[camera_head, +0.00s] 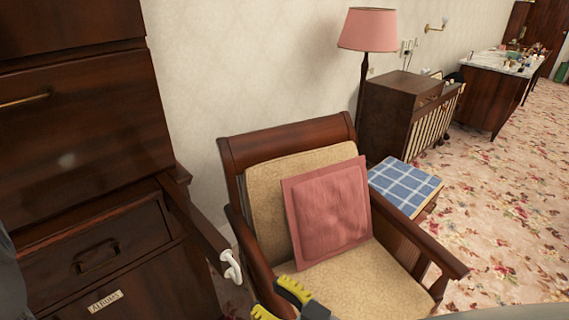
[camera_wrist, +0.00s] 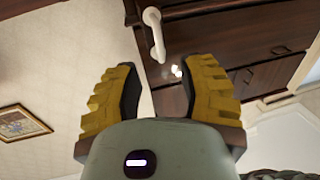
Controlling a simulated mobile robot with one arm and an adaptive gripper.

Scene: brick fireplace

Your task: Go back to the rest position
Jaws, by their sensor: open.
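My gripper (camera_head: 279,301) is at the bottom edge of the head view, in front of the armchair seat. Its two yellow-padded fingers stand apart. In the wrist view my gripper (camera_wrist: 161,78) is open, with nothing held between the fingers. A white handle-shaped piece (camera_head: 231,267) is just left of my gripper, beside the dark cabinet. It also shows beyond the fingertips in the wrist view (camera_wrist: 154,32). I cannot tell what it is fixed to.
A wooden armchair (camera_head: 285,140) with a pink cushion (camera_head: 328,212) is close ahead. A dark cabinet (camera_head: 85,130) with drawers stands close on the left. A checked blue stool (camera_head: 405,185), a pink lamp (camera_head: 368,30) and a side cabinet (camera_head: 388,110) are behind. Flowered carpet (camera_head: 500,220) lies open at right.

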